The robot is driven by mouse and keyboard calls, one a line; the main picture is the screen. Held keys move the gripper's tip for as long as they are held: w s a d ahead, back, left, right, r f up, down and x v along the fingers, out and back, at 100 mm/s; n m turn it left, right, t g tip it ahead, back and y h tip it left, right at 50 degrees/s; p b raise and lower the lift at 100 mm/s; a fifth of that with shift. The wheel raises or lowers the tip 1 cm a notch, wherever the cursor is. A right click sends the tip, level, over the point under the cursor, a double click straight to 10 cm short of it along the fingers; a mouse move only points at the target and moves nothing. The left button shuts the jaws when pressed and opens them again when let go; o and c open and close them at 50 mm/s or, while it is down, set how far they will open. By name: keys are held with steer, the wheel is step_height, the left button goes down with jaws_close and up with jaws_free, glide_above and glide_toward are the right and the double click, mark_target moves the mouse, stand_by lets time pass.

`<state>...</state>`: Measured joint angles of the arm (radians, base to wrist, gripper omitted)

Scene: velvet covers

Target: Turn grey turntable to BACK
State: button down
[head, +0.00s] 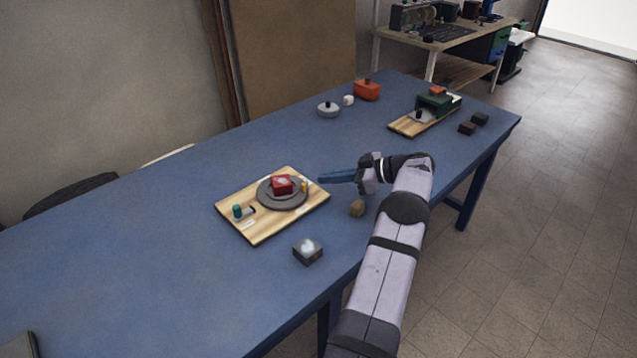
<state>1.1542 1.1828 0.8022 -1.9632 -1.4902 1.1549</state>
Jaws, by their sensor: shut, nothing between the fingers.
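The grey turntable (268,203) is a round disc on a light wooden board (258,234) on the blue table. A red block (282,185) with a pale top sits on the disc. A small yellow peg (304,186) stands at the disc's right edge. A teal knob (237,211) and pale labels are at the board's left and front; their writing is too small to read. My gripper (322,180) is shut and empty, its blue fingers pointing left just right of the yellow peg. I cannot tell whether the fingertips touch it.
A grey box (308,251) and a brownish lump (357,208) lie near the front edge. A lidded white dish (328,110), white cube (348,100) and orange container (367,90) stand behind. A second board (405,125) carries a green device (434,101).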

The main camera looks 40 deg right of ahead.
steer(key=w+a+r+p, duration=0.2)
steer(key=a+r+p, duration=0.3)
steer(key=r+p, duration=0.5)
steer(key=w+a+r+p, duration=0.2)
steer(key=a+r+p, duration=0.35)
steer(key=r, duration=0.85)
steer(key=s+a+f+g+h+p, duration=0.1)
steer(key=s+f+h, duration=0.15)
steer(key=f, duration=0.45)
steer(key=s+a+f+g+h+p, duration=0.1)
steer(key=s+f, duration=0.3)
steer(key=f, duration=0.4)
steer(key=s+d+f+n+g+h, duration=0.2)
steer(key=s+d+f+n+h, duration=0.1)
steer(key=d+f, duration=0.1)
steer(key=shift+d+f, duration=0.15)
steer(key=shift+d, duration=0.35)
